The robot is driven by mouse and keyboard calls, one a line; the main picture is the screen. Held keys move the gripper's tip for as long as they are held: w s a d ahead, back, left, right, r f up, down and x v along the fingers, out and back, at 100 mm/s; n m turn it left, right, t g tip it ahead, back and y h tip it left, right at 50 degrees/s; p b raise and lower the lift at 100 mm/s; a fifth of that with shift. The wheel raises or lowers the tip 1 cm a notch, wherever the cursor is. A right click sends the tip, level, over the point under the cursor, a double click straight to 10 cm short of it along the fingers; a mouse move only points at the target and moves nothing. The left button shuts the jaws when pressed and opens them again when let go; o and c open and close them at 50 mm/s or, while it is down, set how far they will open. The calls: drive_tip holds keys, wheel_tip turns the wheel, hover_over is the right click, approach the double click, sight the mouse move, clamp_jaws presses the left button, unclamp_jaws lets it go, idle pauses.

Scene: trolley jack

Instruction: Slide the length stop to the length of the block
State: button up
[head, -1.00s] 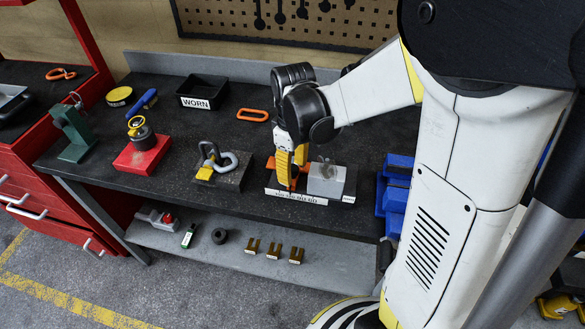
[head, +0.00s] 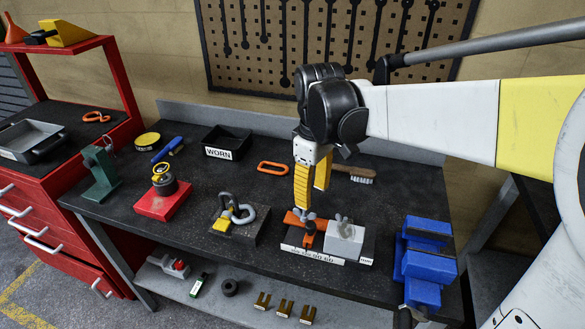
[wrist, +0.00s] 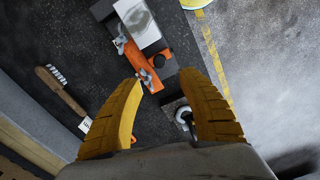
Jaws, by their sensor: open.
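The length-stop fixture is a dark base with a white scale strip along its front (head: 312,252). An orange stop (head: 299,216) with small grey knobs sits on its left part. It also shows in the wrist view as an orange bar (wrist: 142,66). A light grey block (head: 346,233) stands on the right part; in the wrist view the block (wrist: 135,13) is near the top. I cannot tell whether stop and block touch. My gripper (head: 313,197) is open and empty, its yellow fingers just above and behind the stop. In the wrist view the fingers (wrist: 162,82) are spread apart.
A blue vise (head: 425,262) stands to the right of the fixture. A shackle on a dark plate (head: 235,218) is to its left. A brush (head: 355,174) and an orange carabiner (head: 272,168) lie behind. A WORN bin (head: 228,143) is farther back.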

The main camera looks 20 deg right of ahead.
sight(312, 226)
drive_tip(key=shift+w+a+p, duration=0.1)
drive_tip(key=shift+w+p, duration=0.05)
drive_tip(key=shift+p, duration=0.35)
drive_tip(key=c, duration=0.8)
drive_tip(key=w+a+n+t+y+p, duration=0.1)
drive_tip(key=p, duration=0.1)
drive_tip(key=w+a+f+n+t+y+p, duration=0.1)
drive_tip(key=n+p, duration=0.1)
drive_tip(key=shift+w+y+p, duration=0.35)
drive_tip(key=shift+y+p, duration=0.05)
clamp_jaws()
drive_tip(key=shift+n, duration=0.3)
drive_tip(key=b+x, duration=0.4)
drive_tip(key=x, duration=0.6)
drive_tip(key=shift+w+a, duration=0.15)
drive_tip(key=shift+a, duration=0.1)
drive_tip(key=shift+d+f, duration=0.2)
drive_tip(key=shift+f, duration=0.15)
drive_tip(key=shift+s+d+r+b, duration=0.2)
drive_tip(key=shift+s+d+b, duration=0.2)
drive_tip(key=shift+s+d, duration=0.85)
drive_tip(key=shift+w+d, duration=0.1)
